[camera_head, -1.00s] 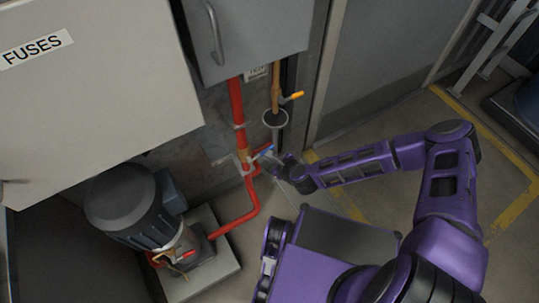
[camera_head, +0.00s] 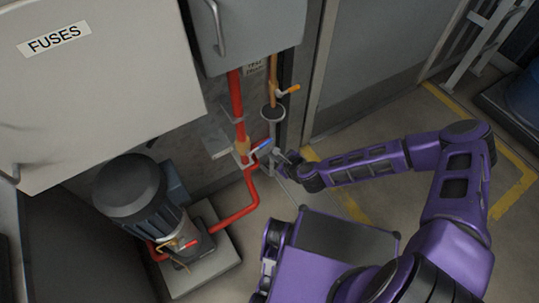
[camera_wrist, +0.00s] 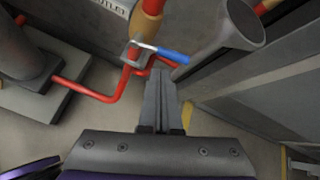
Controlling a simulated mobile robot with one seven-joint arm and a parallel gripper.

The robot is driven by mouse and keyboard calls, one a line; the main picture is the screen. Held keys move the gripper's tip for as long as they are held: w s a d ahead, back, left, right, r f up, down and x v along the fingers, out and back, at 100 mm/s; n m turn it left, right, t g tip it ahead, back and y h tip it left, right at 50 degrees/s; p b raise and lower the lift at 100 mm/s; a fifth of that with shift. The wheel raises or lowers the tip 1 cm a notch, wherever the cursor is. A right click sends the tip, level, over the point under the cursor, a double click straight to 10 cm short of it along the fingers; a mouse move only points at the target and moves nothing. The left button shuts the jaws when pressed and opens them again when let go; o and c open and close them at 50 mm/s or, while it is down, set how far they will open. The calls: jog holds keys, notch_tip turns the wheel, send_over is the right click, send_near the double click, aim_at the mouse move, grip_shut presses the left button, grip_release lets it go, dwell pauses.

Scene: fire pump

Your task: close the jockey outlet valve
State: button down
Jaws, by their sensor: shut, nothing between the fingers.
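The jockey outlet valve is a brass body (camera_head: 243,148) on a red vertical pipe, with a blue-sleeved lever (camera_head: 262,144). The lever points sideways off the pipe, to the right and slightly up in the head view. In the wrist view the blue lever (camera_wrist: 173,56) angles right and slightly down from the brass valve (camera_wrist: 137,48). My gripper (camera_head: 281,156) is just right of and below the lever. In the wrist view its closed fingers (camera_wrist: 160,82) end just below the blue sleeve, with nothing between them. I cannot tell whether they touch it.
A grey funnel (camera_head: 272,114) stands close right of the valve, below an orange-handled valve (camera_head: 288,91). A dark pump motor (camera_head: 130,186) sits on a plinth at lower left. The FUSES cabinet (camera_head: 100,100) and a grey box (camera_head: 255,35) overhang.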

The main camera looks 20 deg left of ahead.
jog(key=w+v, duration=0.1)
jog(key=v, duration=0.6)
jog(key=shift+s+d+r+p, duration=0.15)
jog(key=shift+d+r+p, duration=0.1)
jog(key=shift+d+p, duration=0.3)
jog(key=shift+d, duration=0.1)
